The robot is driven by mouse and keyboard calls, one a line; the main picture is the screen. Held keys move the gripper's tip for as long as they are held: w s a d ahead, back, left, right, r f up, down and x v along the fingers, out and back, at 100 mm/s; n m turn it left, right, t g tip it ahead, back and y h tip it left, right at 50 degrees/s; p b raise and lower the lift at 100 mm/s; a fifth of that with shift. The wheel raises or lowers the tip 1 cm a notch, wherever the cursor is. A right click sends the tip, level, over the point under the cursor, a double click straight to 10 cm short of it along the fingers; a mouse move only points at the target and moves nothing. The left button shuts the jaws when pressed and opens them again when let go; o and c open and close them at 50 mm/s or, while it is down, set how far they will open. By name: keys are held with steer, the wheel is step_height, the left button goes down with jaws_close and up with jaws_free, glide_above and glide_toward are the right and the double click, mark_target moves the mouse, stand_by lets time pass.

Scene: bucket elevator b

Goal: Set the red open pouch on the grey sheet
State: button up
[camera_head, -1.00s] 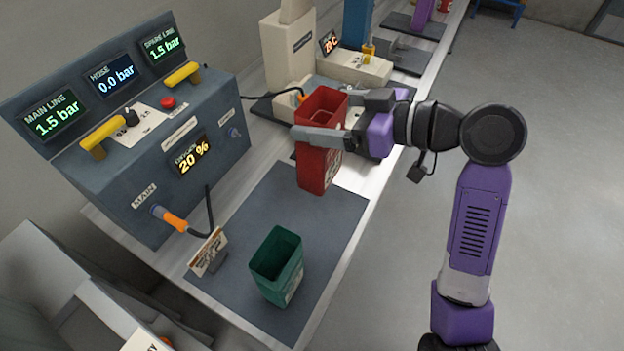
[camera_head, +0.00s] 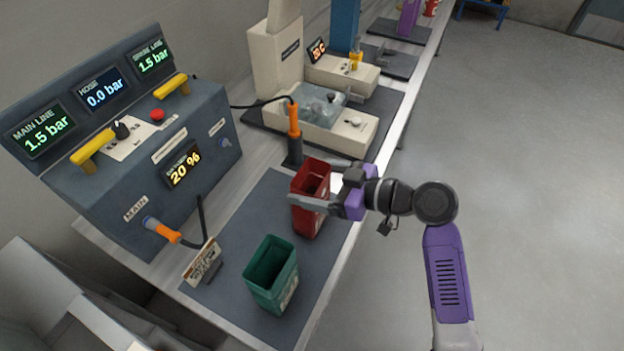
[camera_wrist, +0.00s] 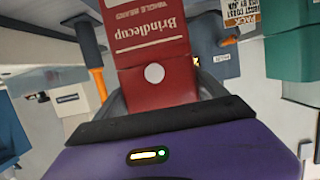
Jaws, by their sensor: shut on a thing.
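The red open pouch (camera_head: 309,212) is upright, its open top facing up, at the right side of the grey sheet (camera_head: 238,225) on the bench. My gripper (camera_head: 318,190) is shut on the pouch, its fingers on either side near the top. In the wrist view the pouch (camera_wrist: 150,50) shows its "Brindlecup" label upside down between the fingers. I cannot tell whether its base touches the sheet. A green open pouch (camera_head: 272,280) stands on the sheet nearer the front.
A small card on a stand (camera_head: 202,262) is at the sheet's left edge. A grey control console (camera_head: 150,150) stands to the left. An orange-handled tool (camera_head: 294,125) stands upright behind the sheet, beside a cream machine (camera_head: 335,120). Sheet is clear left of the red pouch.

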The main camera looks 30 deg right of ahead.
steer(key=shift+f, duration=0.15)
steer(key=o, duration=0.9)
steer(key=shift+r, duration=0.3)
steer(key=b+v, duration=0.2)
steer(key=v, duration=1)
steer(key=shift+b, duration=0.3)
steer(key=shift+f, duration=0.15)
